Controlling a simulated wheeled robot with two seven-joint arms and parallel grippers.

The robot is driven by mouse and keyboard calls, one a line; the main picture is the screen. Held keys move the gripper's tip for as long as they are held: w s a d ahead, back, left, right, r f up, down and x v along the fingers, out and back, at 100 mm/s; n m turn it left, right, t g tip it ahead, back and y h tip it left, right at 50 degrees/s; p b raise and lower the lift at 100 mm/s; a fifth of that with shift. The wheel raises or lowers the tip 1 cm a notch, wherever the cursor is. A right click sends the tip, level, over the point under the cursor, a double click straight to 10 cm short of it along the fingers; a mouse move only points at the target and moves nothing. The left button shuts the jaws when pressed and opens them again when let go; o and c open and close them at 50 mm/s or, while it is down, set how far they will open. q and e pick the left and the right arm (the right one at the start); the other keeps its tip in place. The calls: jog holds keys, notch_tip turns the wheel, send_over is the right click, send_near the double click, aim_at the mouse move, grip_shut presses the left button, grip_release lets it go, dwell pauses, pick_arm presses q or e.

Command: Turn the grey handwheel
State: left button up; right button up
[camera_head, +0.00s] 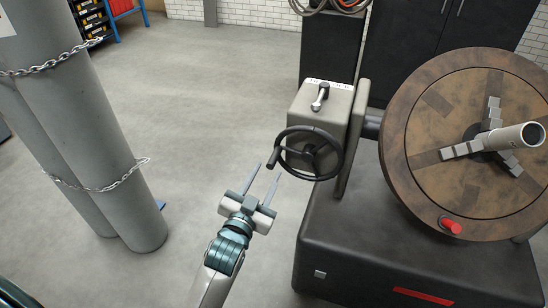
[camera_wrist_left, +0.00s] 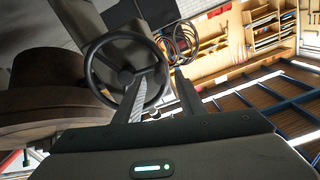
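The handwheel (camera_head: 309,152) looks dark, nearly black, with a spoked rim and a small handle (camera_head: 273,158) sticking out at its left. It sits on the front of a light grey gearbox (camera_head: 320,103). My left gripper (camera_head: 268,170) is open and empty, its two fingers apart and pointing up toward the wheel's lower left. No contact with the wheel is clear. In the left wrist view the handwheel (camera_wrist_left: 127,77) lies beyond the finger (camera_wrist_left: 143,98), which overlaps its rim and hides part of it. My right gripper is not in view.
A dark machine base (camera_head: 400,245) carries the gearbox and a large round brown faceplate (camera_head: 430,110) with a red knob (camera_head: 450,226). Chained grey cylinders (camera_head: 85,120) stand at left.

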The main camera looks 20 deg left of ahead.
aim_at(274, 159)
pick_arm(q)
jog(key=w, duration=0.7)
jog(key=shift+d, duration=0.1)
grip_shut()
